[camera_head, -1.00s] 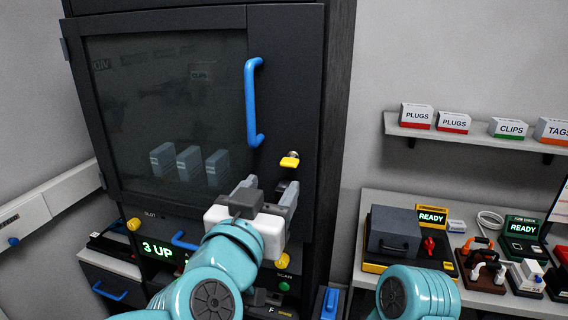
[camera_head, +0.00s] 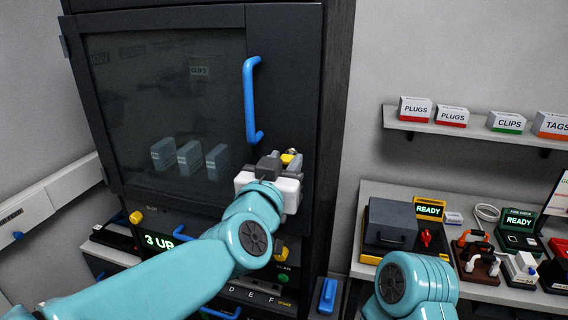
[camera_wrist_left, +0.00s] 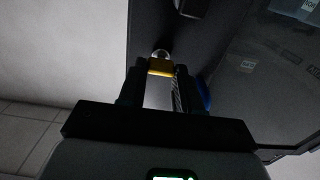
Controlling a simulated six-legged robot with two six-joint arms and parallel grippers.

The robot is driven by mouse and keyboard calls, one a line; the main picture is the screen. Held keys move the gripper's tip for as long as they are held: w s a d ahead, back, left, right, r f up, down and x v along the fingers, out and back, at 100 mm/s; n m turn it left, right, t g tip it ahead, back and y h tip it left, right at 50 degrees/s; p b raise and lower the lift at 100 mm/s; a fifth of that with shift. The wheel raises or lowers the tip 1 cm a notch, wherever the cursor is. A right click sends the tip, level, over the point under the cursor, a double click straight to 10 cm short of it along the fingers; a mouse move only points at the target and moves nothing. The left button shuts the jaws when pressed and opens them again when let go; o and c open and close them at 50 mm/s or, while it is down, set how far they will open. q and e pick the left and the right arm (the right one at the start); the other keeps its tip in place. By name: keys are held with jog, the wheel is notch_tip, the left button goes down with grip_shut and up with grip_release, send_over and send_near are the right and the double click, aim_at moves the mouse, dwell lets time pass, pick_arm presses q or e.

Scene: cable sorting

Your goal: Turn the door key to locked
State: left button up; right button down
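The yellow door key (camera_head: 288,158) sits in a round silver lock on the dark cabinet door (camera_head: 290,60), below and right of the blue handle (camera_head: 252,100). In the left wrist view the key (camera_wrist_left: 160,67) lies between my fingertips, with the silver lock (camera_wrist_left: 160,54) just beyond it. My left gripper (camera_head: 283,160) is at the key, its fingers close together, and looks shut on it. The fingers partly hide the key in the head view. My right gripper is out of view; only a teal part of my right arm shows.
The door's dark window shows several grey blocks (camera_head: 190,158) inside. A yellow knob (camera_head: 136,217) and a lit display are below the door. To the right, a bench (camera_head: 380,190) carries devices, and a shelf (camera_head: 470,132) above holds labelled boxes.

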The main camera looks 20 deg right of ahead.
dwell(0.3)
pick_arm(q)
jog(key=n+b, duration=0.1)
jog(key=n, duration=0.3)
jog(key=shift+f+b, duration=0.1)
jog(key=shift+b, duration=0.25)
jog(key=n+b, duration=0.2)
jog(key=n, duration=0.3)
jog(key=shift+w+a, duration=0.1)
jog(key=n+b, duration=0.1)
jog(key=n, duration=0.3)
jog(key=shift+f+n, duration=0.1)
jog(key=shift+n, duration=0.3)
jog(key=shift+n+b, duration=0.6)
jog(key=shift+n, duration=1.4)
jog(key=o, duration=1.1)
jog(key=shift+c, duration=0.2)
